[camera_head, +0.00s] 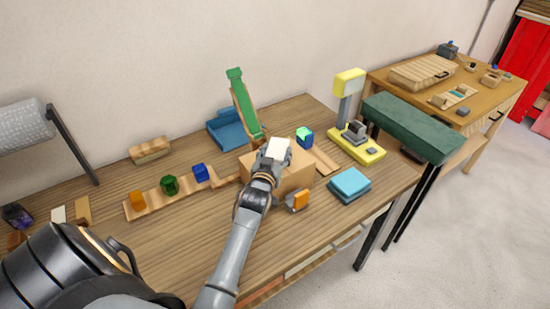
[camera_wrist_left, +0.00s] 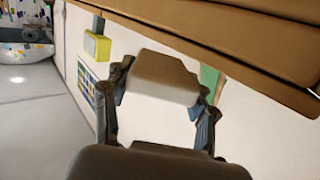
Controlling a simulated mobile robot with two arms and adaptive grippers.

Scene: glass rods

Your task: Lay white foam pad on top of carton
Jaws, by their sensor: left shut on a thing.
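The white foam pad (camera_head: 279,146) is held between the fingers of my left gripper (camera_head: 273,156). The left wrist view shows the pad (camera_wrist_left: 163,78) gripped from both sides by the fingers (camera_wrist_left: 160,100). The carton (camera_head: 295,178) is a tan box on the wooden table. In the head view, the pad and gripper overlap the carton's top, and they hide part of it. I cannot tell whether the pad touches the carton. My right gripper does not show.
On the table (camera_head: 190,250), a wooden strip with an orange, a green and a blue block (camera_head: 201,172) lies left of the carton. A blue tray (camera_head: 228,130) is behind. A blue-teal stack (camera_head: 349,184) and a yellow stand (camera_head: 360,147) are to the right.

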